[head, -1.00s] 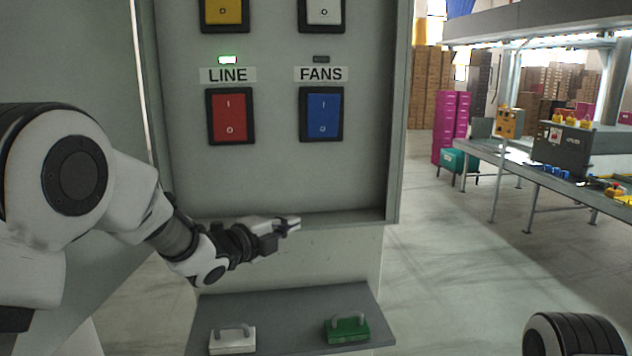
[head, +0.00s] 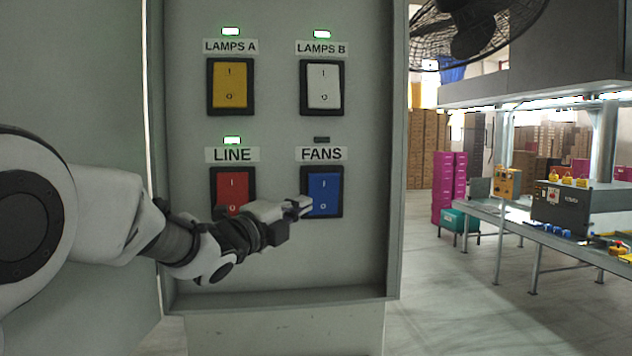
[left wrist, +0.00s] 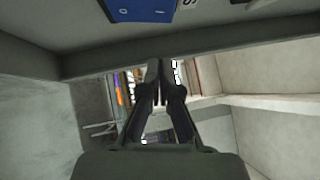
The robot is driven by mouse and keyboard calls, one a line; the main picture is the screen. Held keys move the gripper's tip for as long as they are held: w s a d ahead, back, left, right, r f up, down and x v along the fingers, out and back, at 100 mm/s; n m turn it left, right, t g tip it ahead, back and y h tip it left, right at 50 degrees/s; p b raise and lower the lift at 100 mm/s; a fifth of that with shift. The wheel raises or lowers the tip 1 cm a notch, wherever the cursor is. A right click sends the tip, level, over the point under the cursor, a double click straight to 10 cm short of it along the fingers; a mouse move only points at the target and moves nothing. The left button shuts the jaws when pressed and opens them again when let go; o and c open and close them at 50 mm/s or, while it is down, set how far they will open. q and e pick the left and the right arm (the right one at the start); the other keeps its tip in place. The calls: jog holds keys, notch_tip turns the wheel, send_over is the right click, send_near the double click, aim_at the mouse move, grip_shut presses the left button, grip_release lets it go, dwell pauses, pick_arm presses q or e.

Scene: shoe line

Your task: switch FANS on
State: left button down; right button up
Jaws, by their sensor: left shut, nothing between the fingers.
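The FANS switch (head: 325,192) is a blue rocker in a black frame at the lower right of the grey panel. The small indicator (head: 321,139) above its FANS label is dark. My left gripper (head: 306,206) is shut and empty. In the head view its fingertips overlap the lower left part of the blue rocker; I cannot tell whether they touch it. In the left wrist view the shut fingers (left wrist: 160,66) are in the middle, and part of the blue rocker (left wrist: 140,8) shows at the top edge. My right gripper is not in view.
The red LINE switch (head: 232,186), partly behind my gripper, the yellow LAMPS A switch (head: 230,86) and the white LAMPS B switch (head: 325,86) share the panel. Their indicators are lit green. The box has a raised rim (head: 395,160). A large fan (head: 470,30) hangs at upper right.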

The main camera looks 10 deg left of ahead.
aim_at(328, 183)
pick_arm(q)
jog(key=w+p, duration=0.2)
jog(key=w, duration=0.1)
jog(key=w+d+r+p, duration=0.1)
jog(key=w+p, duration=0.1)
jog(key=w, duration=0.1)
jog(key=w+d+r+p, duration=0.1)
jog(key=w+p, duration=0.1)
jog(key=shift+w+d, duration=0.15)
jog(key=shift+w, duration=0.25)
jog(key=shift+w+a+f, duration=0.1)
jog(key=shift+w+a, duration=0.15)
jog(key=shift+d, duration=0.2)
